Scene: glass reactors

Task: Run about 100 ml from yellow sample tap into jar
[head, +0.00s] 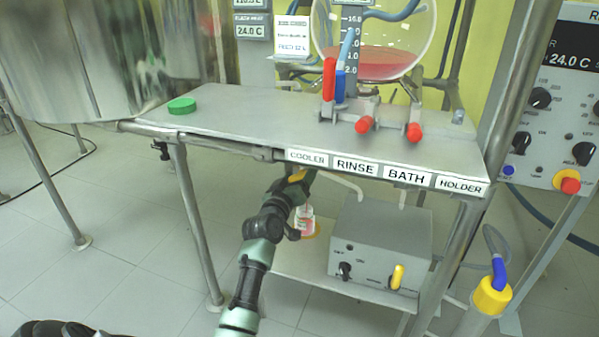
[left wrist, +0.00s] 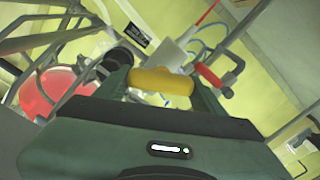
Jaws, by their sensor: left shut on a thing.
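My left gripper (head: 300,178) is below the front edge of the bench, under the COOLER label, and is shut on the yellow tap handle (head: 297,175). In the left wrist view the yellow handle (left wrist: 160,82) lies between the two fingers. The jar (head: 305,219) stands below the gripper on the lower shelf, on a yellow-orange patch or base. It looks upright and shows pinkish-red in it; my arm hides part of it, and its level is too small to read. The tap's spout is not clear. My right gripper is not in view.
A green lid (head: 182,105) lies on the bench top (head: 240,108). A grey box with a yellow knob (head: 380,250) stands right of the jar. A round glass vessel (head: 385,50) with red liquid and red-handled valves (head: 364,125) are above. Bench legs flank the shelf.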

